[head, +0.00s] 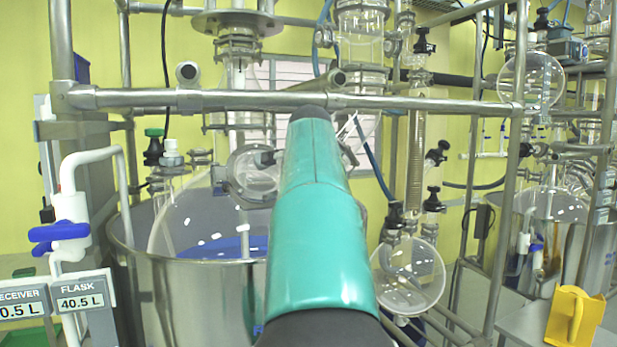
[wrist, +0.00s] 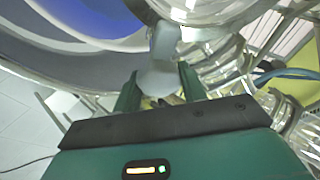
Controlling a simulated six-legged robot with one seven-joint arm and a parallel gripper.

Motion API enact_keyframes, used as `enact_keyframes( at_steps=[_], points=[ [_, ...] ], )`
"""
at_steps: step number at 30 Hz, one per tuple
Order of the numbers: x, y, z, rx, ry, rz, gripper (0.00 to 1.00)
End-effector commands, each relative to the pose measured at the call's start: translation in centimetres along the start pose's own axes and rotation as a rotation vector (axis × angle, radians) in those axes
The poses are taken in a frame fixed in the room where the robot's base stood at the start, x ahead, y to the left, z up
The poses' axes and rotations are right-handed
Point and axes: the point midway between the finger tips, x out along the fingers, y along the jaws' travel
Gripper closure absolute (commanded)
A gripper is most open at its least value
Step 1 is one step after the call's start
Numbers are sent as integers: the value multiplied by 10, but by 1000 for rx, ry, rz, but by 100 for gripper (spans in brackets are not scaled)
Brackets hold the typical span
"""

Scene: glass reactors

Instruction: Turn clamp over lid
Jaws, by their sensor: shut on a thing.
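In the wrist view, my gripper (wrist: 158,88) has its two green fingers on either side of a pale, whitish clamp piece (wrist: 165,42) and is shut on it. The clamp piece has a narrow upper part and a rounded lower end between the fingers. Its upper end meets or overlaps a clear glass rim (wrist: 215,12), which looks like the lid; I cannot tell whether they touch. In the head view my own teal arm reaches forward and hides my gripper, the clamp and the glass there.
A large steel vessel (head: 190,280) holds a glass flask left of my arm. A metal rail (head: 220,100) crosses in front. A round glass flask (head: 408,275) hangs at right. A blue-handled valve (head: 60,232) stands at left, and a yellow holder (head: 574,318) sits at lower right.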

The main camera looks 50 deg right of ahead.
Motion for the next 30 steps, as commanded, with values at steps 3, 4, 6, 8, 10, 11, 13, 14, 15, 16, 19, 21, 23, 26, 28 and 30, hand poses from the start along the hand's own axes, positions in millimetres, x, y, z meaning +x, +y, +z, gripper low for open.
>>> enact_keyframes(
  at_steps=[3,4,6,8,10,11,13,14,15,16,19,21,23,26,28,30],
  points=[
    [1,0,1,60,-1,20,81],
    [1,0,1,72,-2,24,81],
    [1,0,1,97,-2,31,81],
    [1,0,2,113,-3,37,81],
    [1,0,2,128,-3,42,81],
    [1,0,1,132,-3,43,81],
    [1,0,1,140,-3,45,81],
    [1,0,1,142,-3,45,81],
    [1,0,1,144,-3,46,81],
    [1,0,1,145,-3,46,81],
    [1,0,1,146,-3,46,82],
    [1,0,1,146,-3,46,82],
    [1,0,1,145,-3,46,82],
    [1,0,1,145,-3,46,53],
    [1,0,1,145,-3,46,39],
    [0,0,1,145,-3,46,37]
  ],
)
